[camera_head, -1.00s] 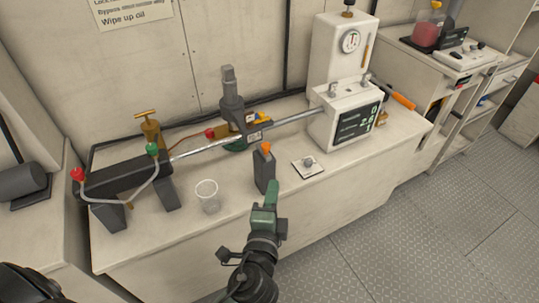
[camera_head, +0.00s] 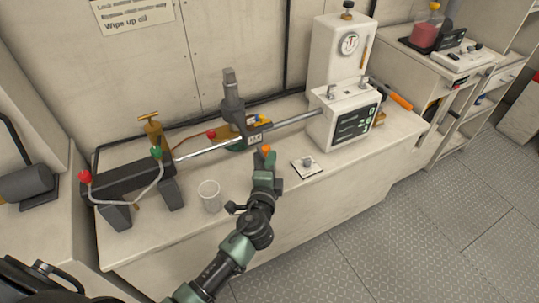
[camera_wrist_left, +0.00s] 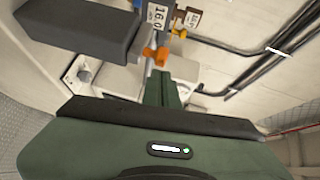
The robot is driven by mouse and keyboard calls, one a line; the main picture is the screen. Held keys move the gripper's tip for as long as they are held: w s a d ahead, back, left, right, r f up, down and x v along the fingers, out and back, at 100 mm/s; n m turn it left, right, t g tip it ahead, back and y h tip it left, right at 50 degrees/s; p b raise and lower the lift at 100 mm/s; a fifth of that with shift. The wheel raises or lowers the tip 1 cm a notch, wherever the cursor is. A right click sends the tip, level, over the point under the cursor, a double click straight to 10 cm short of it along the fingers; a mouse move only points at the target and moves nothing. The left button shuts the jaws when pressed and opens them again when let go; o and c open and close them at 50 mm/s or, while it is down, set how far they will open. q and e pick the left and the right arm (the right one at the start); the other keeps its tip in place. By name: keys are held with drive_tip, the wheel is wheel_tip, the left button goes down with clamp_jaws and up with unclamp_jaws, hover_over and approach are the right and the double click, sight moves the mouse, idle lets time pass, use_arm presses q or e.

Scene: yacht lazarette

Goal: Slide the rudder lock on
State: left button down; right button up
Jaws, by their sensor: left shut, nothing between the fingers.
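My left gripper (camera_head: 265,160) is shut and empty, in front of the dark upright block with an orange top (camera_head: 267,149); it hides most of that block. I take this block to be the rudder lock, but cannot be sure. In the left wrist view the green fingers (camera_wrist_left: 164,86) point at an orange piece (camera_wrist_left: 155,57), close to it; contact cannot be told. The silver rod (camera_head: 290,122) runs from the dark cylinder (camera_head: 125,180) past a grey post (camera_head: 233,98) to the white gauge cabinet (camera_head: 340,95). My right gripper is not in view.
A clear cup (camera_head: 209,196) stands left of my left gripper. A small white plate with a knob (camera_head: 307,167) lies to its right. Red- and green-knobbed fittings are on the cylinder. The bench top (camera_head: 385,143) is bare at its right front.

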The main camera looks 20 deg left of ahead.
sight(263, 150)
use_arm(q)
drive_tip(key=shift+w+a+f, duration=0.1)
drive_tip(key=shift+w+a, duration=0.1)
drive_tip(key=shift+a, duration=0.15)
drive_tip(key=shift+w+a, duration=1.2)
drive_tip(key=shift+a, duration=0.1)
